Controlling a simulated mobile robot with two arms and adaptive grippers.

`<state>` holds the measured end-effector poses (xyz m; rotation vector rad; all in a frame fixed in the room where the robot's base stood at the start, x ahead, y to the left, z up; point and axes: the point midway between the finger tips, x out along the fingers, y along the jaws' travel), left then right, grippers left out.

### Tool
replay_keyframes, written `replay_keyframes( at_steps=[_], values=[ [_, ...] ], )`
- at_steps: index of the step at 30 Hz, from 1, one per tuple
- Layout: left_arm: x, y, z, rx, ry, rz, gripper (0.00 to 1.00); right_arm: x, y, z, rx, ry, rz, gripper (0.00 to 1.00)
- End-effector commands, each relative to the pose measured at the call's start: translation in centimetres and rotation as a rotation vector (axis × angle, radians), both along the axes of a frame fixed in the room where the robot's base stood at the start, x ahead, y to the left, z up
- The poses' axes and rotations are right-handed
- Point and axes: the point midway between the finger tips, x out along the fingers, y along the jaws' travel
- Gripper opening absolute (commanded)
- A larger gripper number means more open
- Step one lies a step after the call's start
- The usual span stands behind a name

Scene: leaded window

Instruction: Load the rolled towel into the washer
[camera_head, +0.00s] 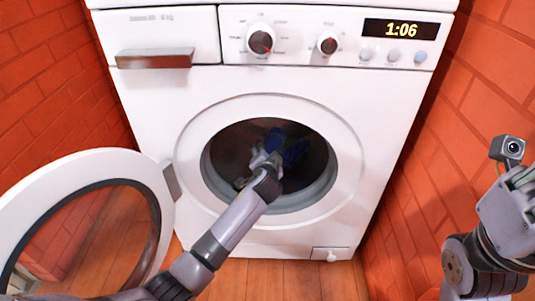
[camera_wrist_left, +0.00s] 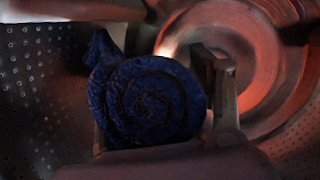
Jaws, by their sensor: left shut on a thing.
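The rolled towel (camera_head: 295,148) is dark blue and sits inside the drum of the white washer (camera_head: 150,110). In the left wrist view the towel (camera_wrist_left: 150,103) shows its spiral end. My left gripper (camera_head: 266,158) reaches through the round door opening and is shut on the towel, with a finger visible on its right side. Another dark blue bit (camera_wrist_left: 104,46) shows behind the roll; I cannot tell if it belongs to it. The washer door (camera_head: 95,160) stands wide open to the left. My right arm is at the right edge, its fingers outside the picture.
Red brick walls (camera_head: 488,70) stand close on both sides of the washer. The opening's rim (camera_head: 340,150) surrounds my left arm. The perforated drum wall (camera_wrist_left: 35,90) is near the towel. Wooden floor (camera_head: 300,280) shows in front.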

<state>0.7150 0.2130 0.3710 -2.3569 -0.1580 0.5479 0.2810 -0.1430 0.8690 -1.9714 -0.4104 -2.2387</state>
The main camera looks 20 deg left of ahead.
Motion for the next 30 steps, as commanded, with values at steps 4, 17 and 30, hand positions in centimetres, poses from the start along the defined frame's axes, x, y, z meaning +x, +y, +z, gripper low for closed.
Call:
replay_keyframes(
  at_steps=[4, 17, 30],
  values=[
    [0.0, 0.0, 0.1, 0.000, -0.001, 0.000, 0.65, 0.0, 0.0, 0.0, 0.000, 0.000, 0.000, 0.00],
    [0.0, 0.0, 0.0, 0.000, 0.000, 0.000, 0.83, 0.0, 0.0, 0.0, 0.000, 0.000, 0.001, 0.00],
    [-2.9, -0.8, 1.0, -0.003, 0.000, -0.001, 0.83, 0.0, 0.0, 0.0, 0.000, 0.001, 0.000, 0.00]
  ],
)
